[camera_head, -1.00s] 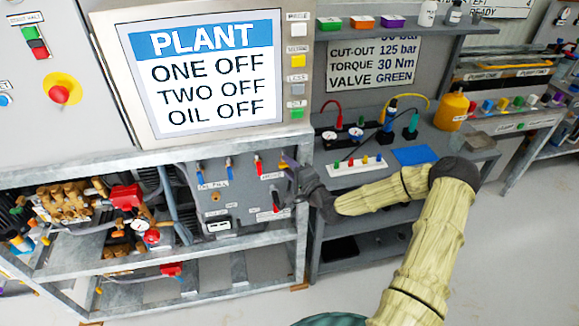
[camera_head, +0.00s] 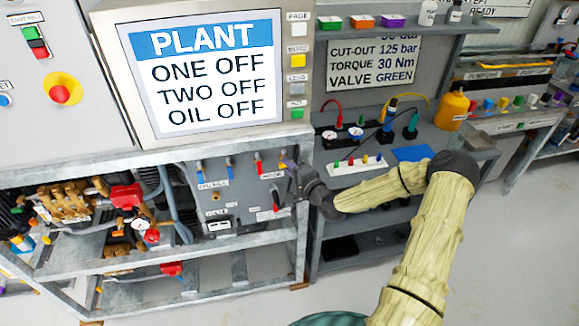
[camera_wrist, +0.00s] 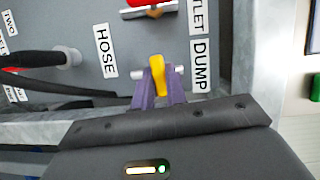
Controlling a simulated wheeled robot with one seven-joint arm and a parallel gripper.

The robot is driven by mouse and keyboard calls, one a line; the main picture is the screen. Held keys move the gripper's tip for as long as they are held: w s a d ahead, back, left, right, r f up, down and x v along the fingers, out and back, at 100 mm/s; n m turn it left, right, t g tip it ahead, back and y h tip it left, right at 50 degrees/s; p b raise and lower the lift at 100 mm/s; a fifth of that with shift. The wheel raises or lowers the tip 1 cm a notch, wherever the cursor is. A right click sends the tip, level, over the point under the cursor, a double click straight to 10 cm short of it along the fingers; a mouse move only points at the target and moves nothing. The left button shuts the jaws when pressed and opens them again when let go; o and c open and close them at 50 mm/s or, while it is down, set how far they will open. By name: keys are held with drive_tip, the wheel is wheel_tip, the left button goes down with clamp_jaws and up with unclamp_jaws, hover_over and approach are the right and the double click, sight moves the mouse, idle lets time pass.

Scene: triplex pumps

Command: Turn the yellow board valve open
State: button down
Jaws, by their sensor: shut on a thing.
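The yellow valve handle (camera_wrist: 157,75) is in the wrist view, between the labels HOSE and DUMP. It points across the short silver pipe stub (camera_wrist: 139,73) behind it. My gripper (camera_wrist: 158,88) has purple fingers, one on each side of the handle, shut on it. In the head view my gripper (camera_head: 290,182) is at the right edge of the grey valve board (camera_head: 222,205), below the screen. The handle is mostly hidden there by my gripper.
An orange-red handle (camera_wrist: 150,4) is above in the wrist view, and a black hose (camera_wrist: 35,60) is at left. A frame post (camera_wrist: 243,50) stands close at right. Blue and red handles line the board. A shelf with a white strip (camera_head: 357,165) is to the right.

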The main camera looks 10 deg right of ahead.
drive_tip(key=shift+s+a+n+g+h+b, duration=0.1)
drive_tip(key=shift+n+g+h+b, duration=0.4)
drive_tip(key=shift+n+h+b, duration=1.1)
drive_tip(key=shift+w+a+n+g+h+b, duration=0.15)
drive_tip(key=shift+n+g+h+b, duration=0.3)
drive_tip(key=shift+n, duration=2.15)
drive_tip(key=shift+s+a+n+g+h+b, duration=0.15)
drive_tip(key=shift+n+g+h+b, duration=0.4)
drive_tip(key=shift+n+h+b, duration=1.05)
drive_tip(key=shift+r+n+y+p, duration=0.1)
drive_tip(key=shift+n+y+p, duration=0.25)
drive_tip(key=shift+n+p, duration=0.3)
drive_tip(key=c, duration=1.4)
unclamp_jaws()
drive_tip(key=shift+c, duration=0.2)
drive_tip(key=shift+r, duration=0.1)
